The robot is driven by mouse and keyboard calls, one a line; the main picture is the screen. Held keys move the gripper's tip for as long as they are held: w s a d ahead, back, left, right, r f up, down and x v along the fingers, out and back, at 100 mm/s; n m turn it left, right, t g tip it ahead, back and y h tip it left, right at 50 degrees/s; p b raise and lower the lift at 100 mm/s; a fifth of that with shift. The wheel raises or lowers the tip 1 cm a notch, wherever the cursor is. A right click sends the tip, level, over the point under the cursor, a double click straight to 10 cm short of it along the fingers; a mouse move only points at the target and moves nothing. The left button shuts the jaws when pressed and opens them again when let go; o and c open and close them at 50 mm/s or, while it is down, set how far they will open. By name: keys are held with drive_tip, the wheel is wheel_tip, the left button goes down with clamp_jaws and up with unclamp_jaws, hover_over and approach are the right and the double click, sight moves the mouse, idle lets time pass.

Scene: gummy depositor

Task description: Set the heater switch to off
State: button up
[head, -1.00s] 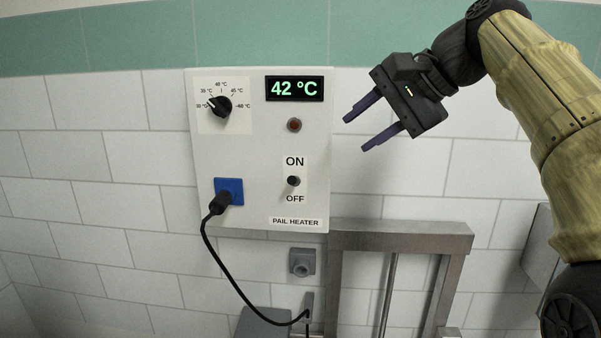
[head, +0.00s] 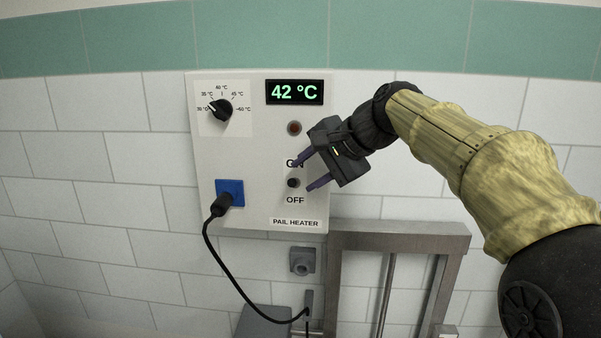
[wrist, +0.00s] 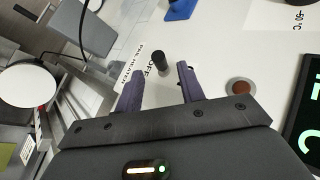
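The heater switch (head: 293,183) is a small black toggle on the white pail heater panel (head: 252,212), between the ON label and the OFF label (head: 295,200). My gripper (head: 306,175) is in front of the panel at the right of the switch, its two purple fingers apart. In the wrist view the switch (wrist: 159,61) stands out from the panel, just beyond and between the open fingertips (wrist: 158,71). Nothing is between the fingers, and no contact with the switch shows. The ON label is partly covered by a finger in the head view.
A black dial (head: 220,109), a green 42 °C display (head: 295,92) and a dark red lamp (head: 294,128) are on the panel. A black cable plugs into a blue socket (head: 230,187). A metal frame (head: 400,238) stands below right.

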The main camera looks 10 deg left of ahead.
sight(293, 184)
drive_tip(key=shift+p+x, duration=0.3)
drive_tip(key=shift+x, duration=1.25)
clamp_jaws()
